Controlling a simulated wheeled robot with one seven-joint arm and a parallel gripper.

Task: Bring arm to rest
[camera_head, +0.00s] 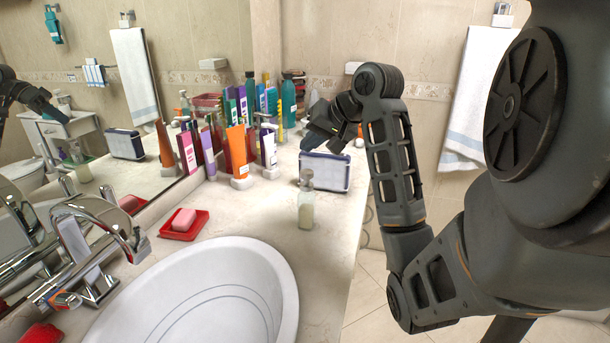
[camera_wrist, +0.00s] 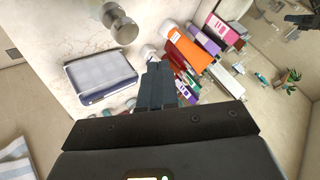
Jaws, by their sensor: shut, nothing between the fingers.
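My gripper (camera_head: 318,137) is held above the far part of the counter in the head view, just above a blue-edged white case (camera_head: 325,171). In the wrist view the fingers of my gripper (camera_wrist: 158,74) are together with nothing between them. The case (camera_wrist: 101,78) lies to the left of the fingers there. My arm is bent, with the elbow raised at the counter's right edge.
The counter (camera_head: 240,216) holds a soap dispenser (camera_head: 306,200), a sink (camera_head: 205,300), a red soap dish (camera_head: 184,226) and a crowd of bottles and tubes (camera_head: 238,150) near the mirror. A towel (camera_head: 470,95) hangs at right. Floor shows right of the counter.

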